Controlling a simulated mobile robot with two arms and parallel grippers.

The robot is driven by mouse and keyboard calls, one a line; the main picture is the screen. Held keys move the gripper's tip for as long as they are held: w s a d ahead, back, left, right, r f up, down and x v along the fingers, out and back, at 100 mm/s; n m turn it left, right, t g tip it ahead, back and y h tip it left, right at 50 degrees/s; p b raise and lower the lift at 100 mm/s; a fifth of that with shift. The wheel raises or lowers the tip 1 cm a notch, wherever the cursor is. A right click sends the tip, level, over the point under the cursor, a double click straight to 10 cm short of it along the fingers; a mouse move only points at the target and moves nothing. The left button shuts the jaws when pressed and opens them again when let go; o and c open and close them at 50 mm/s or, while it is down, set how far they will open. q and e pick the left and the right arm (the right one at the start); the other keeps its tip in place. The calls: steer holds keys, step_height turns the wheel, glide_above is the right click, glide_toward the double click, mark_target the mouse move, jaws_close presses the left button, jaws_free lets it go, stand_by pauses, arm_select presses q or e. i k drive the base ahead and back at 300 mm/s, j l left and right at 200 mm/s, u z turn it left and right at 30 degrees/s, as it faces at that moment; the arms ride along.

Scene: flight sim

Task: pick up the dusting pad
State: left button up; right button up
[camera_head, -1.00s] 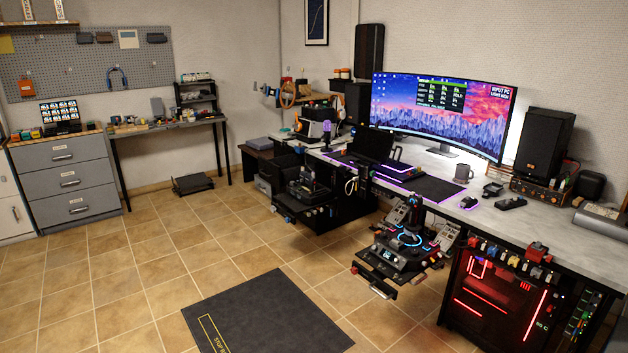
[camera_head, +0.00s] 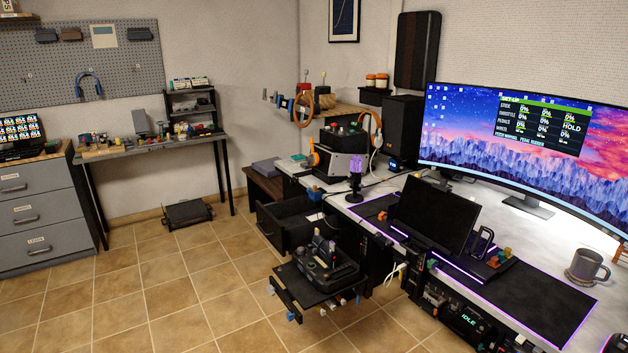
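I cannot make out the dusting pad for certain in the head view. A flat blue-grey item (camera_head: 265,168) lies on the low dark cabinet at the back, but I cannot tell what it is. Many small items on the benches are too small to identify. Neither of my grippers is in view.
A control tray (camera_head: 318,276) and an open drawer (camera_head: 290,222) jut out. A workbench (camera_head: 150,145) stands at the back left.

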mark_target(298, 158)
steer(key=i+j, duration=0.2)
steer(key=i, duration=0.9)
steer(key=i+j+u, duration=0.1)
steer(key=i, duration=0.95)
steer(key=i+j+z, duration=0.5)
steer(key=j, duration=0.35)
steer(key=i+j+z, duration=0.25)
steer(key=j, duration=0.25)
steer(key=i+j+z, duration=0.25)
steer(key=j, duration=0.3)
steer(key=j+z, duration=0.2)
steer(key=j, duration=0.35)
steer(key=i+j+z, duration=0.25)
steer(key=j, duration=0.35)
steer(key=j+z, duration=0.25)
steer(key=j, duration=0.3)
steer(key=k, duration=0.05)
